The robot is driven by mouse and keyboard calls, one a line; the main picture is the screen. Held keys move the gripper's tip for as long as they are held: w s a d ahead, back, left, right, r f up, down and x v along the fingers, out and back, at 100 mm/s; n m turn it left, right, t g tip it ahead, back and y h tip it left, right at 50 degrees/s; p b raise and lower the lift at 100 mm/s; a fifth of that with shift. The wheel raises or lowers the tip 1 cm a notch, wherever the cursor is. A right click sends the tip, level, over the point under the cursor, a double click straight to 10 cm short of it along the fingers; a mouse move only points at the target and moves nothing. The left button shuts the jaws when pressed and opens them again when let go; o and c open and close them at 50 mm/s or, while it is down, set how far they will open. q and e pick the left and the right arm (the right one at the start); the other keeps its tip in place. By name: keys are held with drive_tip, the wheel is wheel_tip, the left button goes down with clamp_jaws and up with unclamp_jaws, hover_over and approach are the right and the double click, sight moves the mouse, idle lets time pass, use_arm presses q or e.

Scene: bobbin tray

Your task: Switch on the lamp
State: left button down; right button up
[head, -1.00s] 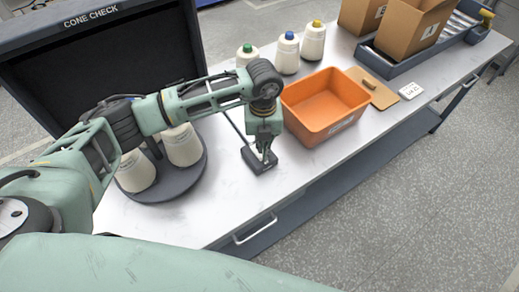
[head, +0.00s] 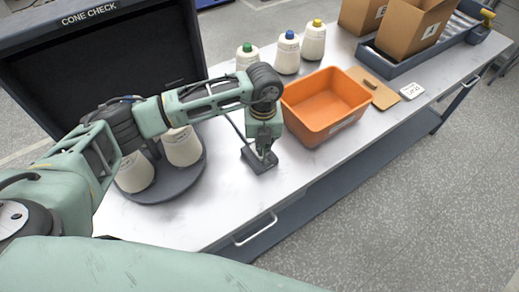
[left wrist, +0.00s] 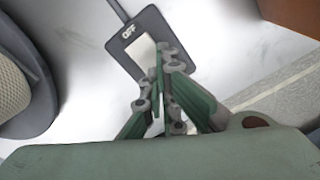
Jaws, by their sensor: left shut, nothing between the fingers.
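A dark switch box (head: 264,168) with a cord lies on the white table, left of the orange bin. In the left wrist view the switch box (left wrist: 121,47) shows a pale rocker plate and the word OFF at its far end. My left gripper (head: 264,156) points down over the switch box. In the left wrist view the shut left gripper (left wrist: 162,52) is empty, its tips over the right side of the rocker. I cannot tell whether they touch it. The cone check booth (head: 100,60) is dark inside; no lit lamp shows. My right gripper is not in view.
An orange bin (head: 313,121) stands close right of the gripper. White cones stand on a dark round turntable (head: 185,188) at left. Cones with green, blue and yellow tops (head: 288,55) stand behind. Cardboard boxes (head: 412,38) are at back right. The table front is clear.

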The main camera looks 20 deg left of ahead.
use_arm(q)
drive_tip(key=shift+s+f, duration=0.1)
drive_tip(key=shift+f, duration=0.15)
drive_tip(key=shift+r+p, duration=0.45)
drive_tip(key=shift+r, duration=0.4)
drive_tip(key=shift+r+p, duration=1.55)
drive_tip(key=shift+r, duration=1.15)
